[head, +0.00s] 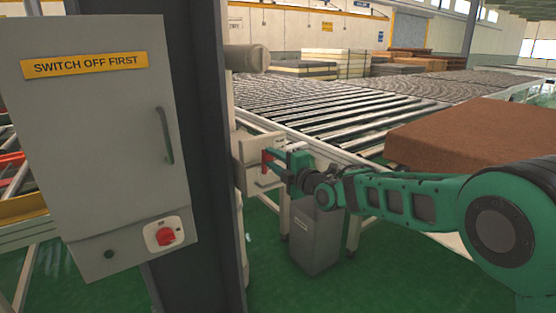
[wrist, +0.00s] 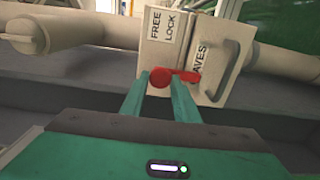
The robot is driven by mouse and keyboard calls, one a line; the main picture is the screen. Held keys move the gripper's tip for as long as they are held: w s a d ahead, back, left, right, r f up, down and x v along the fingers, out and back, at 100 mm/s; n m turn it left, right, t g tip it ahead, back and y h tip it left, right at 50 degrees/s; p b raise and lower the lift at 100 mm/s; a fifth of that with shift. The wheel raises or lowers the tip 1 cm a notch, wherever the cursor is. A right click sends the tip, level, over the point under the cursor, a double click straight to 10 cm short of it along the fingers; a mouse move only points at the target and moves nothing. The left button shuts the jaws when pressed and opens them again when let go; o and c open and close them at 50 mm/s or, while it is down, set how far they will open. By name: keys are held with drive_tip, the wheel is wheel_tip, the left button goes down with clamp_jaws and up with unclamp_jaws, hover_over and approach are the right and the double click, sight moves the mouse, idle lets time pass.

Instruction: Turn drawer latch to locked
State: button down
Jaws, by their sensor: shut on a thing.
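The drawer unit (head: 257,152) is a small pale box on the frame beside the dark post. Its red latch (wrist: 188,76) has a round hub and a short lever, which points right across the drawer front in the wrist view. Labels reading FREE and LOCK (wrist: 164,26) sit on the panel beyond the hub. The drawer front (wrist: 218,62) carries a grey handle and a partly hidden label ending in "AVES". My gripper (wrist: 159,80) is shut on the red latch, with one green finger on either side of the hub. The latch also shows red in the head view (head: 267,160).
A grey cabinet (head: 100,150) with a red rotary switch (head: 165,236) stands at the left, in front of the dark post (head: 195,150). A grey bin (head: 318,238) stands below my arm. A roller conveyor (head: 330,115) with a brown mattress (head: 470,138) lies behind.

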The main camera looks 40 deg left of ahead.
drive_tip(key=shift+w+d, duration=0.25)
drive_tip(key=shift+w, duration=0.35)
drive_tip(key=c, duration=1.4)
unclamp_jaws()
drive_tip(key=shift+s+a, duration=0.1)
drive_tip(key=shift+s, duration=0.15)
drive_tip(key=shift+s+d, duration=0.2)
drive_tip(key=shift+d, duration=0.25)
drive_tip(key=v, duration=1)
drive_tip(key=shift+w, duration=0.15)
drive_tip(key=shift+f, duration=0.1)
